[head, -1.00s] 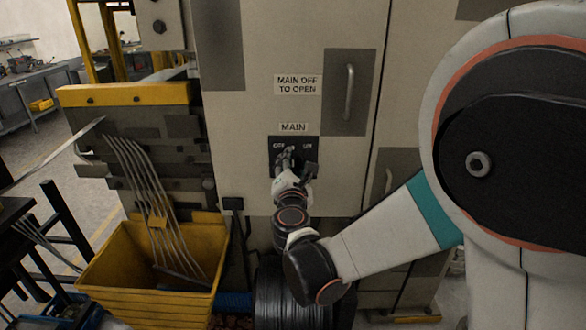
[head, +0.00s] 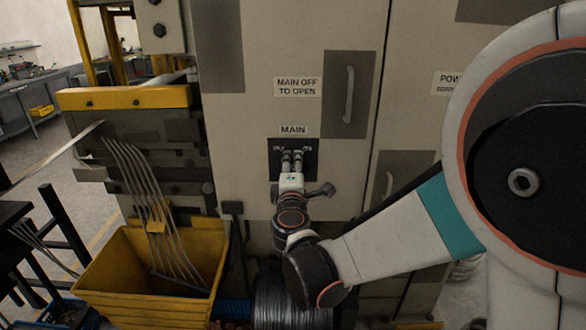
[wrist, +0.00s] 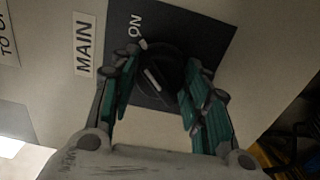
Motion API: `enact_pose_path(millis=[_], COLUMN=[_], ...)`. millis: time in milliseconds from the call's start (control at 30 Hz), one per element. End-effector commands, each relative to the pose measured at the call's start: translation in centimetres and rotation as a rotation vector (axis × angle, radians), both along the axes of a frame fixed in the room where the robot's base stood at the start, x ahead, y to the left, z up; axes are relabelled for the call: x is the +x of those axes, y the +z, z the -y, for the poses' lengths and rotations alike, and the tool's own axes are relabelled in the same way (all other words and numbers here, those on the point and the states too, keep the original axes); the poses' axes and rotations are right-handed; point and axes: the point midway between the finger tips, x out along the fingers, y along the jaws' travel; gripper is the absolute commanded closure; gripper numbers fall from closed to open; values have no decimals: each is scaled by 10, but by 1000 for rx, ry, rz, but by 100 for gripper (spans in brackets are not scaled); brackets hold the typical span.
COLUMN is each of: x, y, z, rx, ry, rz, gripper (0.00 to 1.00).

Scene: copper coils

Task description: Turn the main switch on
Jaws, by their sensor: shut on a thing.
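The main switch is a dark round knob (wrist: 158,68) with a white mark, on a black plate (head: 275,157) under the MAIN label (head: 293,130). My gripper (head: 292,158) is in front of the plate, with its fingers around the knob. In the wrist view my gripper (wrist: 160,92) has a green-padded finger on each side of the knob and is shut on it. The ON mark (wrist: 135,27) shows beyond the knob. The OFF mark is not readable.
The switch is on a pale cabinet (head: 240,120) with a door handle (head: 349,95) to the upper right. A yellow bin (head: 150,300) with metal strips stands to the lower left. A coil of wire (head: 290,305) lies below my arm.

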Motion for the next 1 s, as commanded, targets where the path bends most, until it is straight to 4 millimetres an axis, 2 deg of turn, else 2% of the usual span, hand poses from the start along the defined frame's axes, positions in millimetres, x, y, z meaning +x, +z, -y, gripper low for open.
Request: enact_pose_path(millis=[633,667,733,767,1000], x=[0,0,0,0,0], y=[-1,-1,0,0,0], z=[0,0,0,0,0], rx=[55,55,55,54,53], ry=[-1,-1,-1,0,0], rz=[-1,-1,-1,-1,0], gripper=[81,55,39,35,35])
